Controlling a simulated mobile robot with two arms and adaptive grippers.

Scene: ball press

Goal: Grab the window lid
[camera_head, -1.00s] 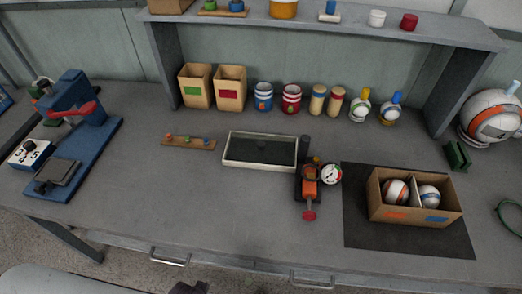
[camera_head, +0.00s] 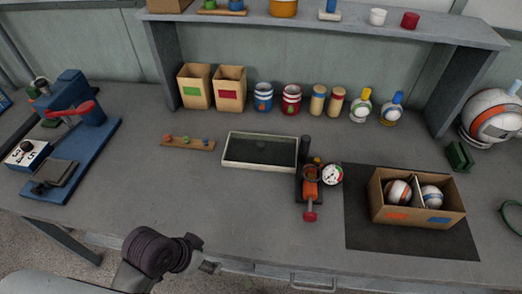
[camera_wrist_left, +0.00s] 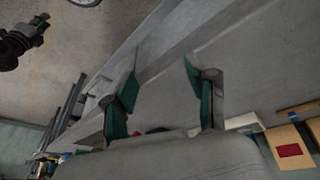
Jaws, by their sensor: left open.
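No thing is clearly marked as the window lid. A flat rectangular piece with a pale frame and a dark middle (camera_head: 229,159) lies on the bench, left of the small orange press, and may be it. My left gripper (camera_head: 207,267) is at the bench's front edge in the head view, well in front of and left of the framed piece, and touches nothing that I can see. In the left wrist view its green-padded fingers (camera_wrist_left: 160,78) are apart with nothing between them. My right gripper does not show.
The small orange press (camera_head: 310,190) with a gauge stands right of the framed piece. A divided box (camera_head: 414,215) with two balls sits on a dark mat. A blue press (camera_head: 85,125) stands at left. The front middle of the bench is clear.

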